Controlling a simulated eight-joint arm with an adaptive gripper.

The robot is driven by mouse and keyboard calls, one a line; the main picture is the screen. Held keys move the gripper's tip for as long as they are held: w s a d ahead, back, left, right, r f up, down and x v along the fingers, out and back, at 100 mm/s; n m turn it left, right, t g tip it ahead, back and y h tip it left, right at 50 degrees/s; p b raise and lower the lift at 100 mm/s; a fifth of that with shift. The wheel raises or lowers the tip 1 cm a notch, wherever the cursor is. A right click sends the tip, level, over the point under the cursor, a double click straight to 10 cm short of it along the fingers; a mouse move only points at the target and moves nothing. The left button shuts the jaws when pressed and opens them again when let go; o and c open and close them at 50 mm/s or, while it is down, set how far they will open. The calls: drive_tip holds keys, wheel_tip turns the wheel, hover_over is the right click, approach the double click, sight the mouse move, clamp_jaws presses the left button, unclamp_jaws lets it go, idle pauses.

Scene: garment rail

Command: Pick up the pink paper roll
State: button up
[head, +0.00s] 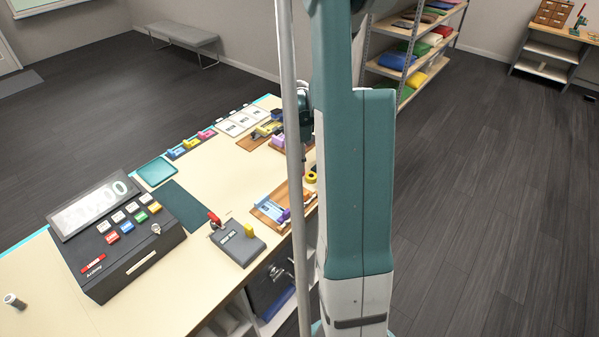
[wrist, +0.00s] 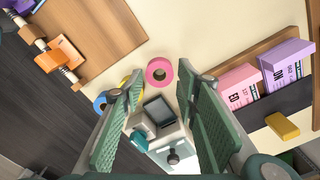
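The pink paper roll (wrist: 151,80) lies on the cream counter in the wrist view, with its round hole facing the camera. It is just beyond and between the fingertips of my gripper (wrist: 158,88). My gripper is open, its two green ribbed fingers spread, and nothing is held between them. In the head view my arm covers most of this area, and I cannot make out the pink roll or the fingertips there.
A yellow roll (wrist: 125,82) and a blue roll (wrist: 100,103) lie close to the left finger. A white device with a dark screen (wrist: 160,111) shows between the fingers. Pink (wrist: 240,86) and purple (wrist: 287,62) boxes stand right. A cash register (head: 118,236) stands on the counter.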

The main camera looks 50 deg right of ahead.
drive_tip(key=shift+f, duration=1.85)
drive_tip(key=c, duration=0.4)
drive_tip(key=shift+r, duration=0.15)
drive_tip(key=shift+r, duration=4.85)
drive_tip(key=shift+c, duration=0.3)
